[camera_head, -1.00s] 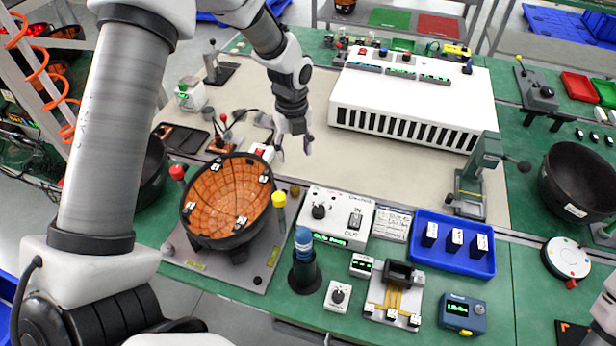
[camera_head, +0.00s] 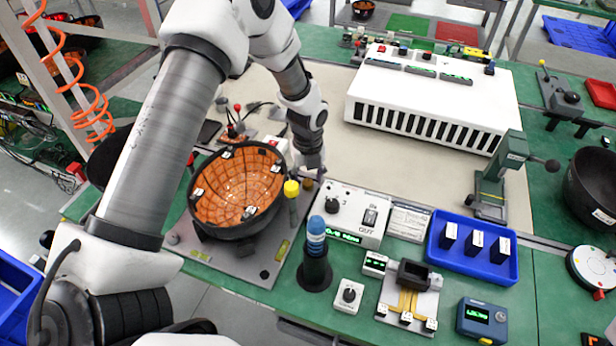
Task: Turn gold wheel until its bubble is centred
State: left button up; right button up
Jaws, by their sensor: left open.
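A small gold wheel (camera_head: 308,184) stands at the right back corner of the grey plate (camera_head: 262,268) that carries the orange-lined black bowl (camera_head: 238,228). My left gripper (camera_head: 313,170) points down just above and behind the gold wheel, open and with nothing seen between its fingers. At this size I cannot tell whether a finger touches the wheel. A yellow-green vial (camera_head: 283,250) lies on the plate's right side and another (camera_head: 200,256) at its front left. Their bubbles are too small to make out. My right gripper is not in view.
A yellow-topped post (camera_head: 291,189) stands close beside the gold wheel. A white IN/OUT box (camera_head: 356,214) is just right of it, and a blue-topped dark bottle (camera_head: 316,250) stands in front.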

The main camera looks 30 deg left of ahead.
pick_arm(q)
jog(key=shift+f, duration=0.15)
jog(key=shift+s, duration=0.1)
jog(key=shift+c, duration=0.3)
grip_shut()
jog(key=shift+n, duration=0.4)
